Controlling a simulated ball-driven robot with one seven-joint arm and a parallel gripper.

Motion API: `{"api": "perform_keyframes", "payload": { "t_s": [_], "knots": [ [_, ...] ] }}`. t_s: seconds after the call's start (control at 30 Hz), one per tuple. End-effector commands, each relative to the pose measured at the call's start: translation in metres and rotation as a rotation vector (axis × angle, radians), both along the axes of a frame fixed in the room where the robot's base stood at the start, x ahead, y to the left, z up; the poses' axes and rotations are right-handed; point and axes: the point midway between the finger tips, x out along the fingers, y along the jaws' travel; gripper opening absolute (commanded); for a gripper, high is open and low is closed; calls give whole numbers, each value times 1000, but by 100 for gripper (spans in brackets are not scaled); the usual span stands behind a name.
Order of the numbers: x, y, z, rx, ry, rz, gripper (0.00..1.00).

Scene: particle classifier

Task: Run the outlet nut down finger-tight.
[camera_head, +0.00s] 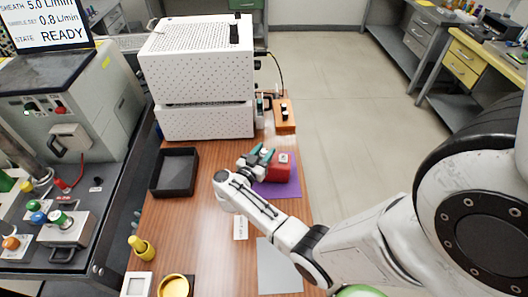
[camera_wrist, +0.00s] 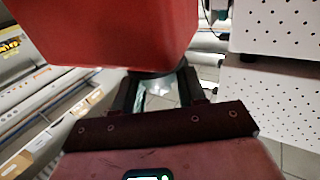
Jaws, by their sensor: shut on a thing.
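My gripper (camera_head: 260,157) is low over the table, at the left side of a red block (camera_head: 279,171) on a purple mat (camera_head: 280,190). In the wrist view the red block (camera_wrist: 115,30) fills the top left, close in front of my gripper (camera_wrist: 160,82). The fingers are closed in around a small dark round piece (camera_wrist: 155,73) at the block's lower edge. This appears to be the outlet nut; it is mostly hidden by the fingers and the block. I cannot see its thread or how far on it sits.
A white perforated cabinet (camera_head: 200,60) stands behind. An orange block (camera_head: 285,115) is at the table's back right. A black open tray (camera_head: 174,174) lies to the left. A yellow bottle (camera_head: 142,249) and yellow dish (camera_head: 175,286) are in front, with a grey mat (camera_head: 278,268).

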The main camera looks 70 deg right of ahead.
Motion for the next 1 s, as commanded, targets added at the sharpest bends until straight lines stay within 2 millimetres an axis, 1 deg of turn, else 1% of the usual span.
{"api": "perform_keyframes", "payload": {
  "t_s": [0.03,0.1,0.27,0.47,1.0],
  "knots": [
    [0,0,0,0,0,0,16],
    [0,0,0,0,0,0,10],
    [1,0,0,0,0,-8,10],
    [2,0,-1,-1,-2,-70,10],
    [3,0,-4,0,-3,-461,10]
  ]
}}
